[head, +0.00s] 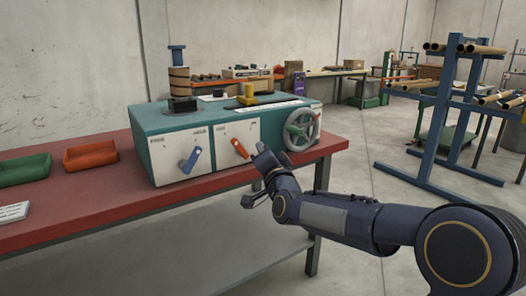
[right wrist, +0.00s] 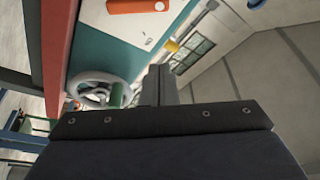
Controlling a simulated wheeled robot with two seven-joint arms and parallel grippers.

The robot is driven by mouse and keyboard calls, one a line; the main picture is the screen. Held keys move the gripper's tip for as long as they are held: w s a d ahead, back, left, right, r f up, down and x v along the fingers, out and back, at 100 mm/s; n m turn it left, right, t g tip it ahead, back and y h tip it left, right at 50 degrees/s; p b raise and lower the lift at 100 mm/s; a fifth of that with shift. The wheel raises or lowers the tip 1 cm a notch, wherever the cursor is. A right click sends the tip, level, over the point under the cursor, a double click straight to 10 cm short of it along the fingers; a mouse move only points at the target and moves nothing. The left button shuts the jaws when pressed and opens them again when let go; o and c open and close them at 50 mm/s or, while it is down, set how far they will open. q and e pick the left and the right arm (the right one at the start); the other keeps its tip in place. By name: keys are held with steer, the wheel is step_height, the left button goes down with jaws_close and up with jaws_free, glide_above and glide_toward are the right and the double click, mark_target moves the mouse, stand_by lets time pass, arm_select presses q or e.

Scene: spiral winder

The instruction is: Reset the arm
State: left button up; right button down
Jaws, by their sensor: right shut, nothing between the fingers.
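My right arm comes in from the lower right in the head view. Its gripper (head: 254,176) is in front of the winder's right part, near the table's front edge. It is shut and empty. In the right wrist view its closed fingers (right wrist: 160,84) show at the middle. The teal and white spiral winder (head: 160,125) stands on the red table. Its front has a blue lever (head: 190,160), an orange lever (head: 240,149) and a grey handwheel (head: 301,130). The orange lever (right wrist: 138,6) and the handwheel (right wrist: 95,90) also show in the right wrist view. My left gripper is not in view.
A green tray (head: 25,171) and an orange tray (head: 90,157) lie on the red table (head: 130,205) left of the winder. A blue rack (head: 440,120) with brown tubes stands on the right. The floor between table and rack is open.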

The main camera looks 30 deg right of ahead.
stand_by(0.4)
steer(key=s+a+f+n+g+y, duration=0.4)
steer(key=s+f, duration=0.4)
steer(key=s, duration=0.4)
steer(key=s+a+f+n+g+y, duration=0.1)
steer(key=s+a+f+n+g, duration=0.45)
steer(key=s, duration=0.65)
steer(key=s+a+f+n+g+y, duration=0.25)
steer(key=s+a+f+g, duration=0.2)
steer(key=s+f, duration=0.65)
step_height(320, 180, up, 32)
steer(key=p, duration=3)
steer(key=shift+s+d+r+m+p, duration=0.15)
steer(key=shift+s+d+m+p, duration=0.1)
steer(key=shift+s+m+p, duration=0.15)
